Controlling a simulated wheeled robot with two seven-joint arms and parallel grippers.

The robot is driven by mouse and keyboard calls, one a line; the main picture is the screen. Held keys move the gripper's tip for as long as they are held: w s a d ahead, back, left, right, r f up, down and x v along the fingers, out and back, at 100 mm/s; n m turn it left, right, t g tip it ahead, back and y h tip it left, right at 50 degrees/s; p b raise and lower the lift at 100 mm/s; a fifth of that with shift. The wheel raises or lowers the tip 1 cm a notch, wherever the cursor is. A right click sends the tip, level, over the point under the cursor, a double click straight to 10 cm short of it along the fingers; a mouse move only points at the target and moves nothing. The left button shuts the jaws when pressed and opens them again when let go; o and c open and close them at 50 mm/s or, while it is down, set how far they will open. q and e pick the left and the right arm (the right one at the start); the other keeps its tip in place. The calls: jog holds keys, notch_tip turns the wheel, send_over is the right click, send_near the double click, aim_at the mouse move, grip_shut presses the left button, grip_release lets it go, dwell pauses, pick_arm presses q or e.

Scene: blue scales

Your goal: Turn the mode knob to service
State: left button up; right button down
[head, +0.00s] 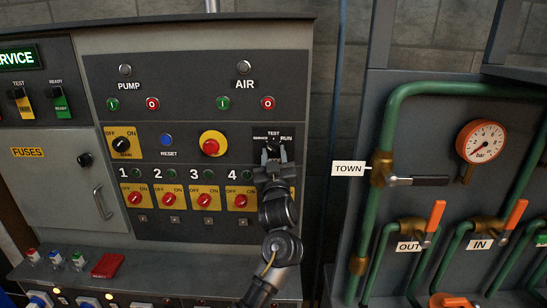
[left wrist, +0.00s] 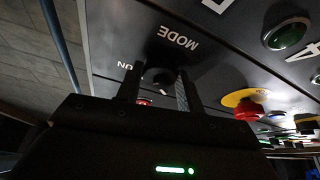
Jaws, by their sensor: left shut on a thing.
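The mode knob (head: 272,148) is a dark knob on a black plate at the right of the control panel, marked SERVICE, TEST and RUN. My left gripper (head: 273,158) reaches it from below and hides much of it. In the left wrist view, the knob (left wrist: 158,80) sits between the two fingers of the left gripper (left wrist: 158,90), which is shut on it. A small pale mark shows on the knob, but I cannot tell for sure which position it points to. A green-lit display (head: 17,57) at the top left shows "RVICE", cut off by the picture edge. My right gripper is not in view.
A red button on a yellow disc (head: 212,144) is left of the knob. Several red switches on yellow plates (head: 241,200) lie below, close to my left arm. Green pipes (head: 384,125) with a lever valve and a gauge (head: 482,141) stand to the right.

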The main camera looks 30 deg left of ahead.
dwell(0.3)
pick_arm(q)
jog(key=o, duration=1)
jog(key=p+v, duration=0.2)
jog(key=v, duration=0.8)
jog(key=shift+s+d+f, duration=0.1)
jog(key=shift+s+d, duration=0.05)
jog(key=shift+s, duration=0.2)
